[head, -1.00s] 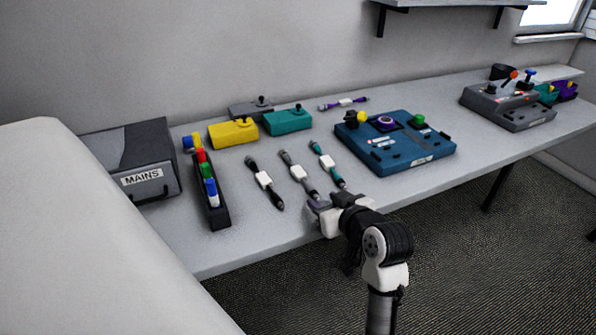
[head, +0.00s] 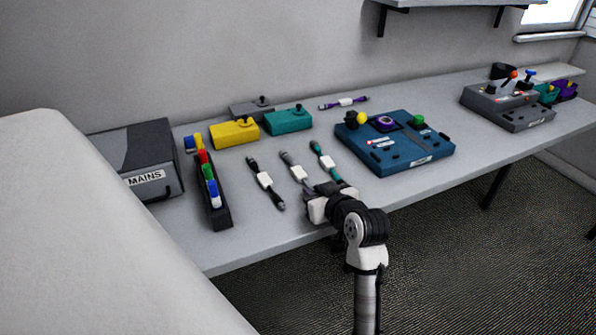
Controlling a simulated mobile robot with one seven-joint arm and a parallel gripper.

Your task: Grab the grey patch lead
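The grey patch lead (head: 286,158) lies on the bench with a white tag at its middle, between a black lead (head: 254,165) on its left and a teal lead (head: 316,149) on its right. My gripper (head: 309,190) is at the near end of the grey lead, low over the bench near its front edge. The gripper hides the grey lead's near end, so I cannot tell whether they touch. The fingers are small and dark, and their opening does not show clearly.
A dark rack with coloured plugs (head: 222,213) stands left of the leads, beside the MAINS box (head: 146,155). Yellow (head: 234,133) and teal (head: 288,121) boxes stand behind. A blue panel (head: 408,155) is close on the right. A purple lead (head: 328,106) lies at the back.

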